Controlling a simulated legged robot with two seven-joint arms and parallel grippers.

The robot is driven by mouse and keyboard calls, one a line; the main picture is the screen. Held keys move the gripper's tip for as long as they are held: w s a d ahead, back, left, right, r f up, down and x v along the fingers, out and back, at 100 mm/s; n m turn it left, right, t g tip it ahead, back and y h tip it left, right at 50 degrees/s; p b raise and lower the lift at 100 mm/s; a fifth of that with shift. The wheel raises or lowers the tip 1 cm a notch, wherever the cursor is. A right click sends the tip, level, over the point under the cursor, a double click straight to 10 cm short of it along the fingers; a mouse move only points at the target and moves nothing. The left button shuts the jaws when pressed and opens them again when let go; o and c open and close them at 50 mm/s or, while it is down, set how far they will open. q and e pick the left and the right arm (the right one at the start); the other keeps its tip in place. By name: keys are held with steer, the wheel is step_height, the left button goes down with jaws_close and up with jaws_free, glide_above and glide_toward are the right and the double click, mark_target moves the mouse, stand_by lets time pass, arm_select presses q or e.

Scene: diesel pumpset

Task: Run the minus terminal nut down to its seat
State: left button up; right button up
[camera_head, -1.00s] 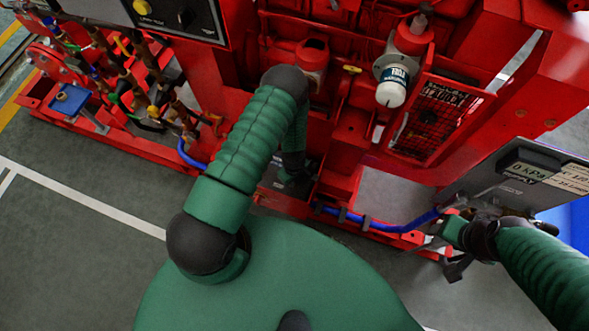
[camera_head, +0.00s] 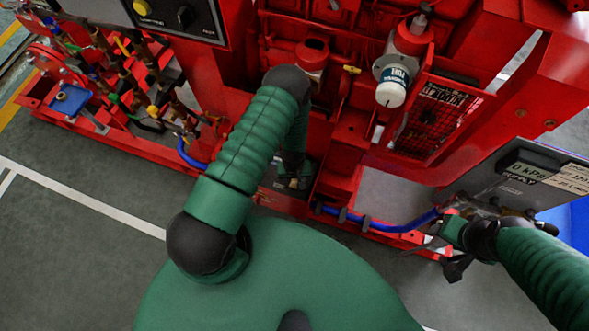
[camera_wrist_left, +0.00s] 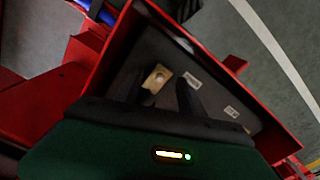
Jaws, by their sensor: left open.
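The battery (camera_wrist_left: 160,48) is a dark grey box in a red tray, and its top shows in the left wrist view. A brass terminal with a pale round nut or stud (camera_wrist_left: 157,79) sits on it. I cannot read its polarity mark or tell how far down the nut is. My left gripper (camera_wrist_left: 161,90) is open, with one dark finger on each side of the brass terminal; I cannot tell if they touch it. In the head view my left gripper (camera_head: 292,168) is over the battery, partly hidden by my forearm. My right gripper (camera_head: 458,264) is at the right, its jaws unclear.
Red tray walls (camera_wrist_left: 110,62) surround the battery closely. A blue hose (camera_head: 385,226) runs along the red base frame to the right. Open floor (camera_head: 80,250) lies at the left.

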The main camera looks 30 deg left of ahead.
arm_select(q)
step_height(320, 180, up, 7)
steer(key=p, duration=0.5)
steer(key=shift+f, duration=0.15)
